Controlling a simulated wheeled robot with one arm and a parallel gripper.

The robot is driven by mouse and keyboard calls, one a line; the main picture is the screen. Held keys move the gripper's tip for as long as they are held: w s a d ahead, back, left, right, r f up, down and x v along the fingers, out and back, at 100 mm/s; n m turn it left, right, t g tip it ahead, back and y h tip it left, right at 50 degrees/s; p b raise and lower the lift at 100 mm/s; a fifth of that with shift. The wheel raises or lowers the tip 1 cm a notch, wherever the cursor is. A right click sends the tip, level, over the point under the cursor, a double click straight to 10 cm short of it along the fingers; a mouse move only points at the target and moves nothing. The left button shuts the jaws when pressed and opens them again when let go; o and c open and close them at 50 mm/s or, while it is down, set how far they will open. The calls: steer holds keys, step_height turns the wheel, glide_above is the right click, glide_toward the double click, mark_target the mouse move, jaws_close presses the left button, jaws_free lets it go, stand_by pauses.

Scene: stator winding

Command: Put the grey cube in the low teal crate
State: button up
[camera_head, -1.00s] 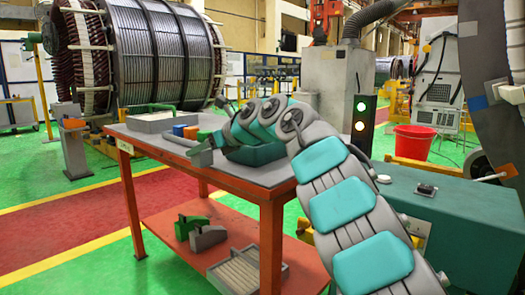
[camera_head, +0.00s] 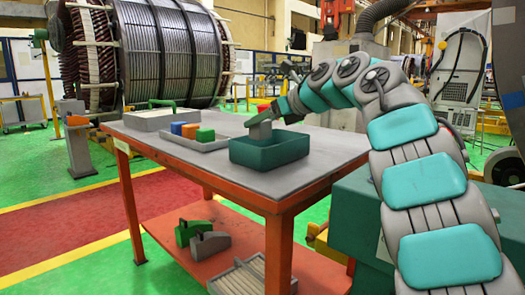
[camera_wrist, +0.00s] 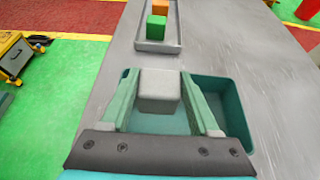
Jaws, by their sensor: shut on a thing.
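The grey cube (camera_wrist: 158,88) is between the two fingers of my gripper (camera_wrist: 160,76) in the wrist view, and the fingers are shut on it. In the head view the cube (camera_head: 260,131) hangs below my gripper (camera_head: 262,112), over the low teal crate (camera_head: 270,155). The crate (camera_wrist: 237,112) lies beneath the cube and fingers in the wrist view. Its visible floor looks empty; part of the inside is hidden by the cube and fingers. Whether the cube is below the rim is hard to tell.
A shallow grey tray (camera_head: 213,146) with blue (camera_head: 178,127), orange (camera_head: 190,131) and green (camera_head: 205,135) cubes stands left of the crate. A grey box with a green handle (camera_head: 150,119) is farther left. The front of the grey tabletop (camera_head: 262,184) is clear.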

mark_target(266, 138)
steer(key=shift+f+b, duration=0.8)
steer(key=shift+f, duration=1.9)
steer(key=shift+f, duration=0.15)
steer(key=o, duration=1.4)
steer(key=shift+r, duration=0.25)
steer(key=v, duration=1.2)
steer(key=shift+b, duration=0.3)
steer(key=shift+f, duration=0.15)
